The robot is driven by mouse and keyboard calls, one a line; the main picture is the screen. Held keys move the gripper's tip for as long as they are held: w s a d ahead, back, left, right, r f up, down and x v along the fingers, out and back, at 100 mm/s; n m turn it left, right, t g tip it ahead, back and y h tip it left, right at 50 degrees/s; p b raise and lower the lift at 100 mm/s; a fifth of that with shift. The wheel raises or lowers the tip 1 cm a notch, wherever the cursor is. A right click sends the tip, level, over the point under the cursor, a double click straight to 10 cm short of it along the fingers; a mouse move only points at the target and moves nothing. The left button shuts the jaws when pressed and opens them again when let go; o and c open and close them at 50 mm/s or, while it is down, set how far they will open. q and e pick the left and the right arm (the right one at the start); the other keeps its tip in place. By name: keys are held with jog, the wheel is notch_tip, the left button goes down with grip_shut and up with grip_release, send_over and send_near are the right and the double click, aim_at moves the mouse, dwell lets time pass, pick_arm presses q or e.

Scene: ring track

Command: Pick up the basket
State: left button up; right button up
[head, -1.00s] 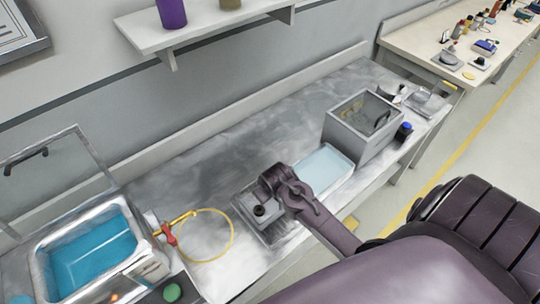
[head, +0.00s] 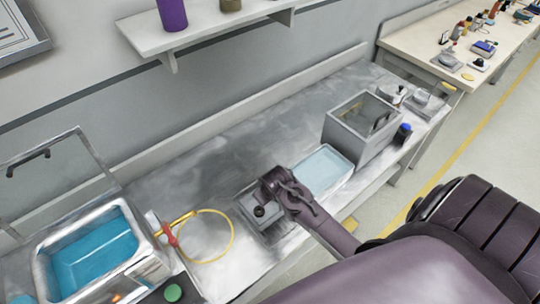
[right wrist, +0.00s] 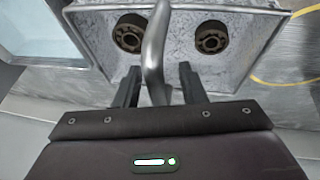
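The basket (head: 277,231) is a small grey metal tray on the steel bench, partly hidden by my right arm in the head view. In the right wrist view the basket (right wrist: 186,66) holds two dark round parts (right wrist: 130,34) (right wrist: 210,37) with holes in their middles. Its curved metal handle (right wrist: 155,55) stands up between them. My right gripper (right wrist: 157,85) is open, one finger on each side of the handle, with gaps visible between the fingers and the handle. My left gripper is not in view.
A pale blue tray (head: 323,170) lies close to the right of the basket, with a grey open box (head: 352,138) beyond it. A yellow hose loop (head: 233,238) lies to the left, next to a blue-filled tank (head: 92,250). The bench behind the basket is clear.

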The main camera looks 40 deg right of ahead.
grip_shut()
dwell(0.5)
